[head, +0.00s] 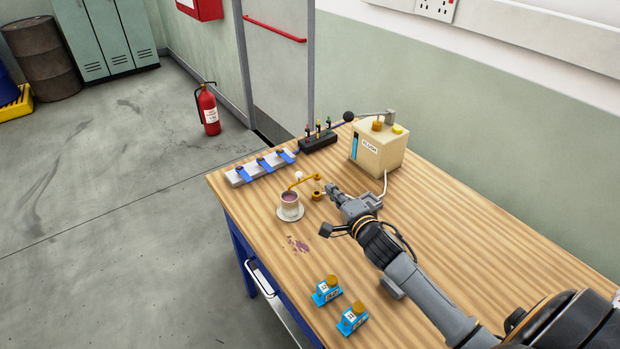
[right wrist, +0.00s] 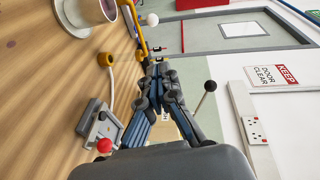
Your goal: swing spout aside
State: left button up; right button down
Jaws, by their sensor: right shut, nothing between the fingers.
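The yellow spout (head: 304,182) has a white ball knob (head: 299,175) beside it, and its left end appears over the cup (head: 290,199). The cup holds dark liquid and stands upright on a white saucer (head: 291,213). In the right wrist view the spout (right wrist: 137,34) and white knob (right wrist: 152,19) lie beyond my fingertips, with the cup (right wrist: 94,8) at the top left. My right gripper (head: 333,189) is shut and empty, just right of the spout and apart from it; its closed fingers (right wrist: 158,70) show in the wrist view. My left gripper is out of view.
A cream machine box (head: 380,148) stands behind my right gripper, near a black-knobbed lever (head: 348,116). A grey fixture with a red knob (right wrist: 104,146) sits near the gripper. A dark stain (head: 298,243) marks the wooden bench.

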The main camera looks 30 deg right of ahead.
jog(key=w+a+f+p, duration=0.1)
jog(key=w+a, duration=0.1)
jog(key=w, duration=0.6)
jog(key=shift+w+f+p, duration=0.2)
jog(key=shift+f+p, duration=0.1)
jog(key=shift+a, duration=0.1)
